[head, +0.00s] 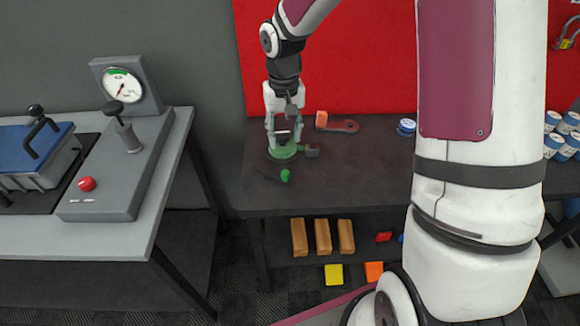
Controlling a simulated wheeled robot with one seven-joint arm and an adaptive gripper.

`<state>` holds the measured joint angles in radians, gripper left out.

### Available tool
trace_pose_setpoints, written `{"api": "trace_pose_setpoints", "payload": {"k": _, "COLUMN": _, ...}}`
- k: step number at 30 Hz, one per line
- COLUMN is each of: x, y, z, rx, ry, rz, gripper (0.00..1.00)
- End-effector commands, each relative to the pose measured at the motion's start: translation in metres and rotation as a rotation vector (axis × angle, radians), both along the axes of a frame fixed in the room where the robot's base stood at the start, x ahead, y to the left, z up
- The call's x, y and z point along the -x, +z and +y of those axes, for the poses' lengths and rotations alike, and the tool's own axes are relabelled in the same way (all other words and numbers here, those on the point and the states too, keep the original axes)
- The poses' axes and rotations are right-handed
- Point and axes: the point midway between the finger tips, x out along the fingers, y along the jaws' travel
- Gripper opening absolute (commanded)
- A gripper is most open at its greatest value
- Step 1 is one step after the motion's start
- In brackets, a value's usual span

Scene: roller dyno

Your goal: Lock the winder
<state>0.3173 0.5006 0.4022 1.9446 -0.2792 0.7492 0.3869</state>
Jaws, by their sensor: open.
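My gripper (284,136) points down at the left part of the dark bench, with its fingers apart. It is right over a small round green device (284,153), which I take to be the winder. A grey metal piece shows between the fingers, and a small grey block (312,151) sticks out at the device's right side. A bright green knob-like piece (285,175) is just in front of it. The fingers hide much of the device's top. I cannot tell whether they touch it or how its lock stands.
An orange-ended dark red tool (338,124) lies right of the gripper on the dark bench (350,185). A blue-and-white spool (406,128) is farther right. A grey machine with a gauge (122,85), levers and a red button (87,184) stands left. Wooden blocks (322,237) sit below.

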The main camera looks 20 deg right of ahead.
Motion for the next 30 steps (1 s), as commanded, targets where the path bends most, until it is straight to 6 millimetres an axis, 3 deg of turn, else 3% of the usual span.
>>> {"api": "trace_pose_setpoints", "payload": {"k": 5, "x": 0.001, "y": -0.019, "z": 0.0, "rx": -0.002, "ry": 0.0, "rz": 0.004, "gripper": 0.41}}
{"api": "trace_pose_setpoints", "payload": {"k": 21, "x": 0.001, "y": -0.117, "z": 0.001, "rx": 0.0, "ry": 0.001, "rz": 0.003, "gripper": 0.41}}
{"api": "trace_pose_setpoints", "payload": {"k": 30, "x": 0.0, "y": -0.136, "z": 0.0, "rx": -0.001, "ry": 0.0, "rz": 0.0, "gripper": 0.41}}
